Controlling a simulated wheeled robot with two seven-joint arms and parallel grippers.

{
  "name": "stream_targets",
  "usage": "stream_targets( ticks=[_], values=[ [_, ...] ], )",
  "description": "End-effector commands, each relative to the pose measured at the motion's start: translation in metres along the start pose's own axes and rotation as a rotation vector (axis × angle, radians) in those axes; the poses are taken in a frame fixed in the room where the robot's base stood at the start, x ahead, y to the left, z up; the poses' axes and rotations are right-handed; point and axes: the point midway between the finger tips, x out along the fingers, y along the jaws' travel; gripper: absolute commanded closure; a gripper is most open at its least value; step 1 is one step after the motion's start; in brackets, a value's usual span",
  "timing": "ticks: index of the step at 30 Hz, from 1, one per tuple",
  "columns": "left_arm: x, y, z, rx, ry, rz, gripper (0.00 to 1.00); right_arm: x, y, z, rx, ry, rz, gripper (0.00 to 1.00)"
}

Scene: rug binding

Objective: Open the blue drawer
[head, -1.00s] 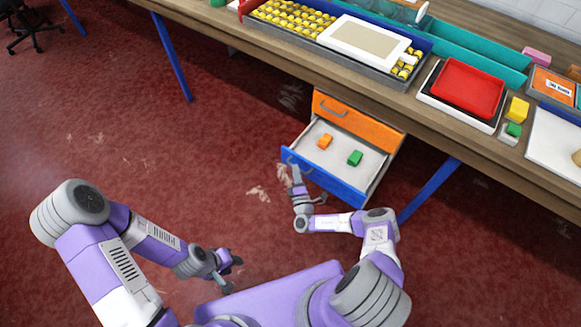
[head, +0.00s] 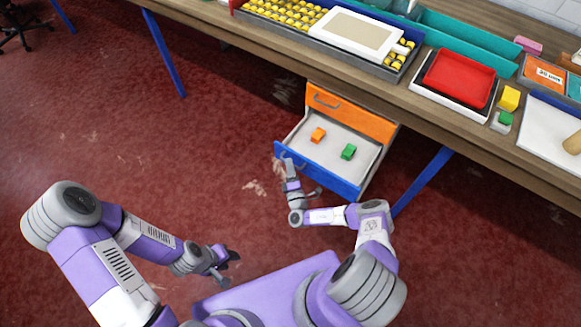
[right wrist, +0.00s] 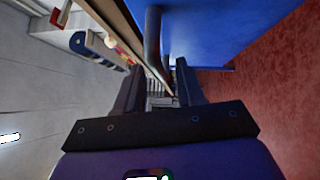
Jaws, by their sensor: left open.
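The blue drawer (head: 315,176) stands pulled out from the cabinet under the table, its grey inside showing. An orange block (head: 317,135) and a green block (head: 348,152) lie in it. My right gripper (head: 289,168) is at the left part of the drawer's front, by its handle, which it partly hides. In the right wrist view, the fingers of my right gripper (right wrist: 158,85) are spread apart, with the dark handle (right wrist: 153,38) just beyond and between them; contact is not clear. My left gripper (head: 228,262) is open and empty, low over the floor, away from the drawer.
An orange drawer (head: 350,112) sits shut above the blue one. The long wooden table (head: 440,118) carries a red tray (head: 458,78), a yellow block (head: 509,98) and other trays. A blue table leg (head: 422,182) stands right of the cabinet.

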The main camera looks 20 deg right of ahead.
Motion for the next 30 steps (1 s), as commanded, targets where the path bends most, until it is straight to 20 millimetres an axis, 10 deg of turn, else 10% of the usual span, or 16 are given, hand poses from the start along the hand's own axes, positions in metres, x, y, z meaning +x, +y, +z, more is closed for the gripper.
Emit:
stream_targets(
  ticks=[16, 30],
  values=[
    [-0.013, 0.005, 0.001, 0.0, 0.0, 0.0, 0.57, -0.069, 0.0, 0.001, 0.0, -0.002, -0.002, 0.62],
    [-0.014, 0.005, 0.001, 0.0, 0.0, 0.0, 0.57, -0.076, 0.0, 0.0, 0.0, -0.001, 0.0, 0.62]
  ],
)
